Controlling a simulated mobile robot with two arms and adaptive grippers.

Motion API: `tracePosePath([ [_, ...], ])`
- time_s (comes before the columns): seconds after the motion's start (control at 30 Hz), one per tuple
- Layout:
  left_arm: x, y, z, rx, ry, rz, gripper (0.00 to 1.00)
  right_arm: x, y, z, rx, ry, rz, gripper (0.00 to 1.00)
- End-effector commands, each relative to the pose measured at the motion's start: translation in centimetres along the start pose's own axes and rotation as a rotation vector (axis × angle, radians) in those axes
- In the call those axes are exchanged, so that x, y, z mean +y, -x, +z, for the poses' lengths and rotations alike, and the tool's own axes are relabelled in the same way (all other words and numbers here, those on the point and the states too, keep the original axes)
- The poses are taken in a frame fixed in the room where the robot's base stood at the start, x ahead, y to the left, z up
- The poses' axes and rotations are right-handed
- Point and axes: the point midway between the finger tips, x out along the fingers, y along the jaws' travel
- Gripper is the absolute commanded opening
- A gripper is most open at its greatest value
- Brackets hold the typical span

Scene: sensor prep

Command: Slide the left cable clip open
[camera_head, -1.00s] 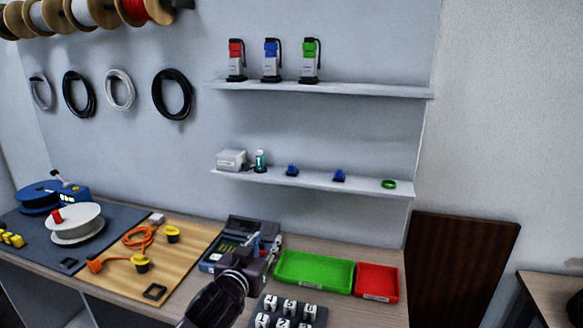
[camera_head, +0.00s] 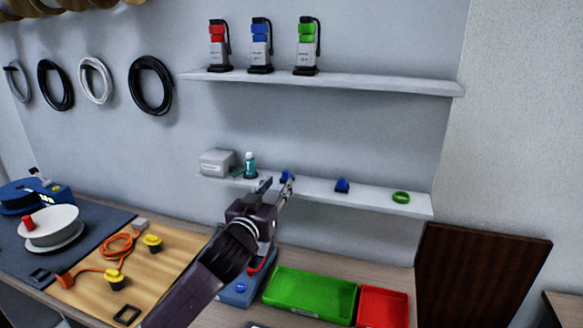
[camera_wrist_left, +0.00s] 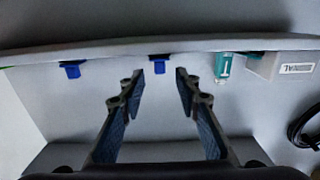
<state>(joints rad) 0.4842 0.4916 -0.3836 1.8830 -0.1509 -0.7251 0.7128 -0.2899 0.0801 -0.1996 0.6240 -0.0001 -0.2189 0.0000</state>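The left cable clip (camera_head: 286,175) is a small blue piece on the lower wall shelf (camera_head: 380,202). It also shows in the left wrist view (camera_wrist_left: 159,66), where it lies beyond and between the fingertips. A second blue clip (camera_head: 342,185) sits farther right on the shelf and shows at left in the wrist view (camera_wrist_left: 72,69). My left gripper (camera_head: 276,186) is open and empty, raised in front of the left clip. In the wrist view its fingers (camera_wrist_left: 160,78) are spread wide and appear apart from the clip. In the head view a fingertip partly covers the clip. My right gripper is not in view.
A green ring (camera_head: 401,197) lies to the right. The upper shelf (camera_head: 400,84) holds several devices. Green (camera_head: 310,296) and red (camera_head: 383,307) trays lie below on the workbench.

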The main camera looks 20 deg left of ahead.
Motion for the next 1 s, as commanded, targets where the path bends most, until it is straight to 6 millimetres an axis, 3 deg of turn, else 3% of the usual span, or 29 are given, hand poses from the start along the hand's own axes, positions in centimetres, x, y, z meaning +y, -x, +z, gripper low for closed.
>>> tracePosePath([
  [0.17, 0.0, -1.5, -0.2, 0.000, 0.000, -0.001, 0.30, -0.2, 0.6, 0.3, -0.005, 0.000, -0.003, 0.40],
  [0.43, 0.0, -5.2, -0.2, -0.001, 0.000, -0.001, 0.30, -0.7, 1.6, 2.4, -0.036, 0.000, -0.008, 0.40],
  [0.7, 0.0, -7.4, 0.0, -0.001, 0.001, 0.000, 0.30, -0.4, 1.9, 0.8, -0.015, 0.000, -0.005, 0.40],
  [1.0, 0.1, -7.7, 0.0, 0.000, 0.000, 0.001, 0.30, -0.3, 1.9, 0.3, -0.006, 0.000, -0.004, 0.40],
])
